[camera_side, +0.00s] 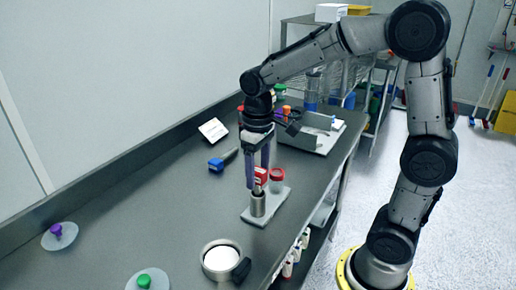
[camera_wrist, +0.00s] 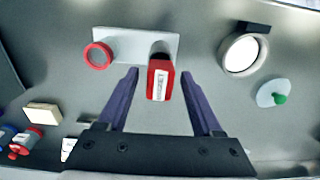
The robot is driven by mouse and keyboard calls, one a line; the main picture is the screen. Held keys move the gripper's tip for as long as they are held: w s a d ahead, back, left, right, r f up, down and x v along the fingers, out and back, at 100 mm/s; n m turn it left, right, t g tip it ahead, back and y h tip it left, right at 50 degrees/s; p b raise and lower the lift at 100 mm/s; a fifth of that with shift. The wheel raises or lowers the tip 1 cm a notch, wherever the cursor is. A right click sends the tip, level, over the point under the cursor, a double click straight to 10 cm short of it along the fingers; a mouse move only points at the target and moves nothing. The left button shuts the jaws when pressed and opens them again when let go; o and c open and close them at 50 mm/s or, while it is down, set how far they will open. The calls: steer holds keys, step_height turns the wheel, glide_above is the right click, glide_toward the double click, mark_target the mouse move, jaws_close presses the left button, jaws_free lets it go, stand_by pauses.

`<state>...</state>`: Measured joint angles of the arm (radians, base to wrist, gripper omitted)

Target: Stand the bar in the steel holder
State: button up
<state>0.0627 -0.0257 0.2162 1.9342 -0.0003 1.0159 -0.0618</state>
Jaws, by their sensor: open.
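The red bar with a white label (camera_wrist: 161,82) stands with its lower end in the steel holder (camera_side: 258,205), a short metal cylinder. The bar's red upper part (camera_side: 261,174) shows between my fingers in the side view. It looks about upright there. My gripper (camera_side: 257,183) is open, pointing down, with one finger on each side of the bar. In the wrist view my gripper (camera_wrist: 160,74) shows a gap between each finger and the bar. The bar hides most of the holder in the wrist view, and its lower end is hidden.
The holder shares a pale plate (camera_side: 276,207) with a red-rimmed cup (camera_side: 277,177). A round pan of white powder (camera_side: 221,259) stands nearer the camera. Discs with a green knob (camera_side: 144,281) and a purple knob (camera_side: 57,231) lie left. A blue-ended tool (camera_side: 217,163) lies behind.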

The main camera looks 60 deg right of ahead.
step_height(320, 180, up, 9)
steer(key=shift+r, duration=0.1)
steer(key=s+a+f+t, duration=0.2)
steer(key=s+t, duration=0.3)
steer(key=s, duration=1)
steer(key=shift+s+f+t, duration=0.3)
steer(key=shift+f, duration=0.3)
